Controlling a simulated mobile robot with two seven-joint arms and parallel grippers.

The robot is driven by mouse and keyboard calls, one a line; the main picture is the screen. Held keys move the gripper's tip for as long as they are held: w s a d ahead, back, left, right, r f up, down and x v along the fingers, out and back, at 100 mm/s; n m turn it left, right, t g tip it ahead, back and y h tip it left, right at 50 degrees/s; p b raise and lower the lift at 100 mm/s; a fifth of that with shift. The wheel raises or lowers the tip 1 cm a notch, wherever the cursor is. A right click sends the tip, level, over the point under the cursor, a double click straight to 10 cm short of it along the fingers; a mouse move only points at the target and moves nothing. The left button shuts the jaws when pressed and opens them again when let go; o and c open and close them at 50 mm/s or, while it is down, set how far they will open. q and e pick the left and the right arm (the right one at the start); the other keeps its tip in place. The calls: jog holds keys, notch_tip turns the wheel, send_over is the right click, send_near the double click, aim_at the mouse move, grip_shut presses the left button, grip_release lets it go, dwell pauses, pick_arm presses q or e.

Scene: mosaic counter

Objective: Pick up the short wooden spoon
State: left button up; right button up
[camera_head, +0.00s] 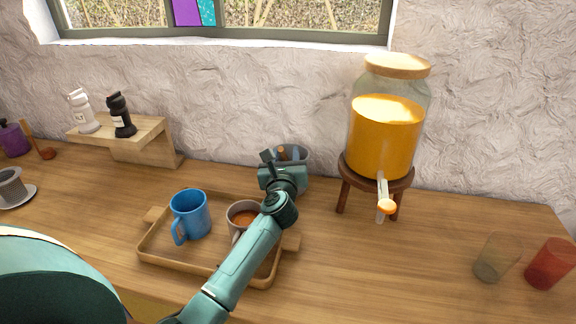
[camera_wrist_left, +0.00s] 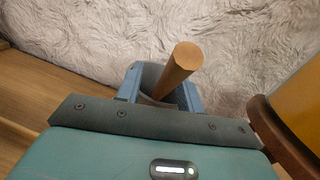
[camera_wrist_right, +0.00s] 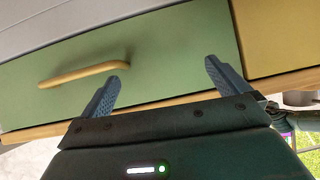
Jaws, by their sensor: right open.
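A wooden handle (camera_wrist_left: 176,72) rises from a grey holder (camera_wrist_left: 152,76) in the left wrist view; its lower end is hidden, so I cannot tell if it is the short spoon. My left gripper (camera_wrist_left: 162,92) is open, with a finger on each side of the handle and visible gaps. In the head view my left gripper (camera_head: 268,160) is in front of the grey holder (camera_head: 303,156), partly covering it. A wooden tip (camera_head: 282,152) shows there. My right gripper (camera_wrist_right: 162,80) is open and empty before a green drawer (camera_wrist_right: 170,50).
A wooden tray (camera_head: 190,262) with a blue mug (camera_head: 188,216) and a filled cup (camera_head: 240,210) lies under my left arm. A juice dispenser (camera_head: 385,135) on a stool stands right of the gripper. A wooden shelf (camera_head: 150,135) stands left.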

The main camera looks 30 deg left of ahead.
pick_arm(q)
jog(key=shift+w+a, duration=0.1)
jog(key=shift+w, duration=0.2)
jog(key=shift+c, duration=0.4)
grip_shut()
jog(key=shift+r, duration=0.1)
